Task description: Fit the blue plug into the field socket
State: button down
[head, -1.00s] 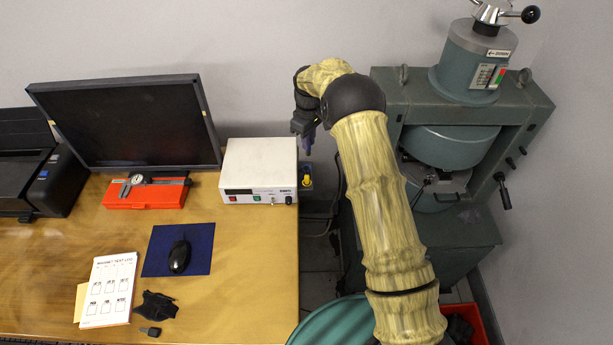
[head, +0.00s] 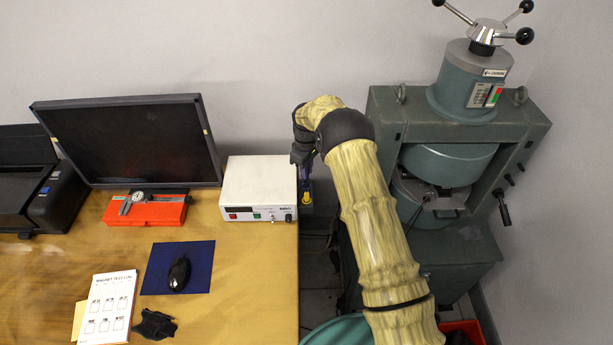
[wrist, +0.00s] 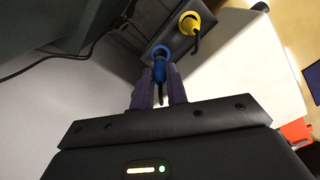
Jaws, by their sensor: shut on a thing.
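The blue plug (wrist: 160,56) shows in the wrist view between the tips of my gripper (wrist: 160,72), which is shut on it. A dark lead hangs from it between the fingers. The plug's front end is at a dark socket panel (wrist: 152,28), close to a yellow plug (wrist: 189,23) seated in that panel with a black cable. I cannot tell whether the blue plug is inside a socket or just at its face. In the head view my gripper (head: 304,172) points down at the panel beside the white box; the plug is a small blue patch there.
The white power supply box (head: 259,183) stands left of the panel on the wooden table (head: 225,285). The large green magnet (head: 447,160) stands to the right of my arm. A dark cable (wrist: 50,70) runs at left in the wrist view. The wall is behind.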

aim_at(306, 182)
notch_tip(306, 182, down, 3)
jog(key=shift+s+a+f+p, duration=0.1)
jog(key=shift+p, duration=0.25)
jog(key=shift+f, duration=0.25)
jog(key=shift+f, duration=0.15)
jog(key=c, duration=1.7)
grip_release()
notch_tip(306, 182, up, 12)
jog(key=shift+r+b, duration=0.2)
jog(key=shift+b, duration=0.9)
